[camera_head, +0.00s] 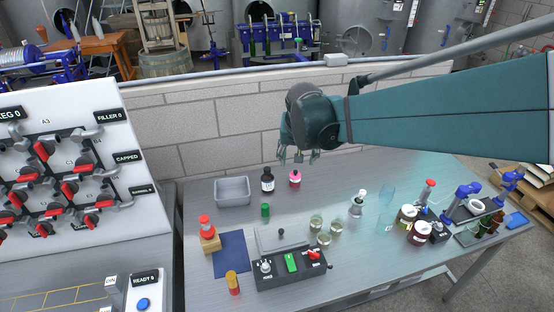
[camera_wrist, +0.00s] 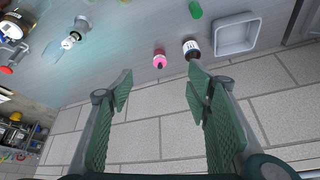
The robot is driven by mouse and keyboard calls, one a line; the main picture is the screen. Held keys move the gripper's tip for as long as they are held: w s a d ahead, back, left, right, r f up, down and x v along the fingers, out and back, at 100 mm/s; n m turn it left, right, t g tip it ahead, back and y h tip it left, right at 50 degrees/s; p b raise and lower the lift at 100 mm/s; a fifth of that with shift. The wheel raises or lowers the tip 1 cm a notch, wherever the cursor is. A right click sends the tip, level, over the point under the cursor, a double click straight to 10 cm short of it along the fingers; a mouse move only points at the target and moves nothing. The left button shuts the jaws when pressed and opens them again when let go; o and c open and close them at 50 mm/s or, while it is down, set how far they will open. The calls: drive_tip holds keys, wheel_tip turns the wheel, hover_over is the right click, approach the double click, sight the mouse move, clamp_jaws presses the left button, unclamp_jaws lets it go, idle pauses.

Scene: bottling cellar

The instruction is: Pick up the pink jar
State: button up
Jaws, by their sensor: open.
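The pink jar (camera_head: 295,178) stands upright near the back of the steel table, just right of a dark bottle (camera_head: 267,179). In the wrist view the pink jar (camera_wrist: 160,59) is beyond the fingertips, between their lines and close to the dark bottle (camera_wrist: 191,49). My gripper (camera_head: 298,155) is above the back of the table, over the jar and apart from it. Its two green fingers are spread wide in the wrist view (camera_wrist: 158,92), with nothing between them.
A grey tray (camera_head: 233,192) stands left of the dark bottle. A green cylinder (camera_head: 265,210), glass jars (camera_head: 316,224) and a control box (camera_head: 291,268) are nearer the front. A block wall (camera_head: 220,135) rises right behind the table. Bare table lies right of the jar.

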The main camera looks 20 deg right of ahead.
drive_tip(key=w+d+f+m+g+b, duration=0.1)
drive_tip(key=w+d+f+m+b, duration=0.15)
drive_tip(key=w+f, duration=0.9)
drive_tip(key=m+g+h+b, duration=0.1)
drive_tip(key=m+h+b, duration=0.1)
hover_over(294, 176)
drive_tip(key=s+a, duration=0.1)
drive_tip(key=a, duration=0.1)
drive_tip(key=shift+d+f, duration=0.15)
drive_tip(key=shift+f, duration=6.4)
drive_tip(key=shift+x, duration=1.3)
drive_tip(key=shift+s+b+x, duration=0.15)
drive_tip(key=shift+x, duration=1.15)
drive_tip(key=shift+s+b+x, duration=0.1)
drive_tip(key=shift+b+x, duration=0.05)
drive_tip(key=shift+x, duration=1.2)
